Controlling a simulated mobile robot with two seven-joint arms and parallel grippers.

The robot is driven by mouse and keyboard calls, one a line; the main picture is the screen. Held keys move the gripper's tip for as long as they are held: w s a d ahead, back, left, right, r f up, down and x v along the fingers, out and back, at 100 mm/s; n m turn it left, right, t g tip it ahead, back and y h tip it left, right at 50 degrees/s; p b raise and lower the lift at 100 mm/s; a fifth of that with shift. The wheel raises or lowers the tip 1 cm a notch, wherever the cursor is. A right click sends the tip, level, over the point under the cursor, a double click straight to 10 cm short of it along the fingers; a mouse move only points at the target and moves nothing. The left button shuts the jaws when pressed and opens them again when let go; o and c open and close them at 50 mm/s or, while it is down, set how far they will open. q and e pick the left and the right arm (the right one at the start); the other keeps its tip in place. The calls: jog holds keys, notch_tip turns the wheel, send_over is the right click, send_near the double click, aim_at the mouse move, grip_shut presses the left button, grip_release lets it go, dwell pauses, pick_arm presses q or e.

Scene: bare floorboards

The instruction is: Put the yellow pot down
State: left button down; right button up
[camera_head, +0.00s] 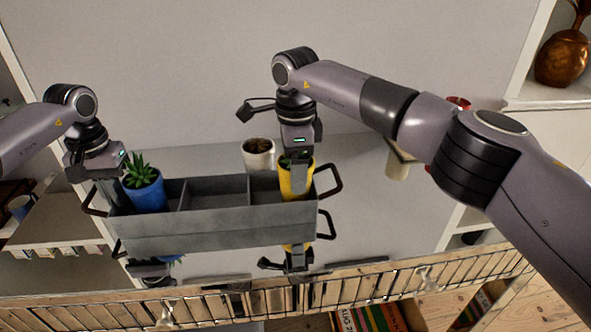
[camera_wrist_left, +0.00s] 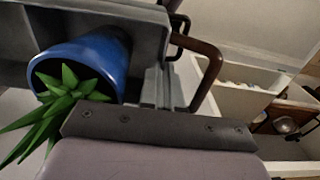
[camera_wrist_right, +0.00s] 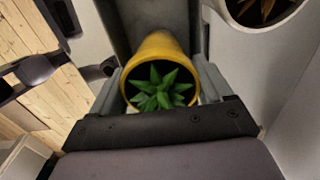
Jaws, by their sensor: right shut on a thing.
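The yellow pot (camera_head: 288,184) holds a green succulent, which shows from above in the right wrist view (camera_wrist_right: 158,88). My right gripper (camera_head: 299,172) is shut on this pot, one finger on each side. The pot is at the right-end compartment of the grey caddy (camera_head: 215,233); its base is hidden, so I cannot tell if it touches the floor of the compartment. A blue pot (camera_head: 149,196) with a spiky plant stands in the caddy's left end. My left gripper (camera_head: 106,190) is at the caddy's left end beside the blue pot; its jaw gap is unclear.
A white pot (camera_head: 258,155) with a dark plant stands just behind the caddy. The caddy's middle compartment looks empty. Dark handles (camera_head: 329,180) stick out at its ends. The glossy surface right of it is mostly clear. A slatted wooden rack (camera_head: 390,284) runs along the near edge.

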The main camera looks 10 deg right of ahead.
jog(key=shift+f, duration=0.4)
jog(key=shift+f, duration=0.15)
jog(key=o, duration=1.3)
notch_tip(320, 180, up, 12)
jog(key=shift+r, duration=0.15)
pick_arm(q)
jog(key=c, duration=1.3)
grip_release()
jog(key=shift+o, duration=0.2)
